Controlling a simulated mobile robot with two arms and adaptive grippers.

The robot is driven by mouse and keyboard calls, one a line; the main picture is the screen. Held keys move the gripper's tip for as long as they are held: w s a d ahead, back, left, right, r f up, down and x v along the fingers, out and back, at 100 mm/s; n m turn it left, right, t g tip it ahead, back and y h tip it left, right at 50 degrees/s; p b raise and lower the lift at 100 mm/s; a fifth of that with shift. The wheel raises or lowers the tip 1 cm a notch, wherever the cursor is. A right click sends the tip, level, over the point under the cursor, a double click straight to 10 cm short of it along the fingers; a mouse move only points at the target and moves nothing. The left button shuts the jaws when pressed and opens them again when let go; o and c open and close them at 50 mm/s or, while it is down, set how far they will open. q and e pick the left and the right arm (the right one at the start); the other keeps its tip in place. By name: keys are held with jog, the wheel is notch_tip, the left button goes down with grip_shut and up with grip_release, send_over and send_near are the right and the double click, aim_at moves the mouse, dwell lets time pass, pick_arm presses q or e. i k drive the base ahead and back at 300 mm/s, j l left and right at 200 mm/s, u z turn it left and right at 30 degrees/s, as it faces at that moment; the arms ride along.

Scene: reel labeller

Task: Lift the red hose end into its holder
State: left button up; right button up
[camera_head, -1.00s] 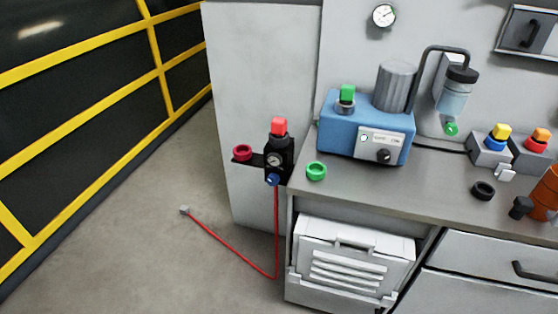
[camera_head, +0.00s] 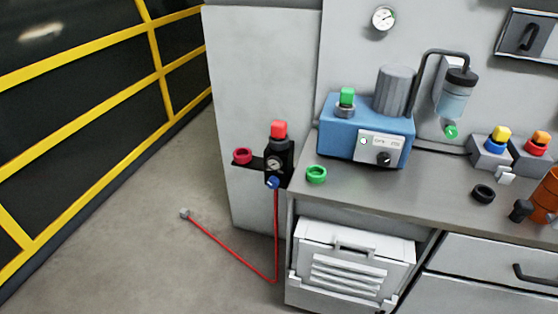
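The red hose (camera_head: 238,258) hangs from the black regulator unit (camera_head: 278,160) and bends near the floor. Its free end (camera_head: 185,214), a small grey fitting, lies out to the left, apparently on the floor. A red ring (camera_head: 242,156) sits on a black bracket at the left of the regulator; it looks like a holder and no hose end is in it. The regulator has a red cap on top, a gauge and a blue knob. Neither of my grippers shows in the head view.
The grey bench (camera_head: 390,192) carries a blue pump unit (camera_head: 362,130), a green ring (camera_head: 316,174), a black ring (camera_head: 483,193) and an orange object at the right edge. A white louvred box (camera_head: 352,262) is below. The floor at left is clear up to a yellow-framed barrier (camera_head: 160,80).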

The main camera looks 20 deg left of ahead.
aim_at(278, 128)
jog(key=i+j, duration=0.1)
jog(key=j, duration=0.4)
jog(key=i+j+z, duration=0.2)
jog(key=j, duration=0.35)
jog(key=j+z, duration=0.2)
jog(key=j, duration=0.3)
jog(key=i+j+z, duration=0.2)
jog(key=j, duration=0.4)
jog(key=k, duration=0.05)
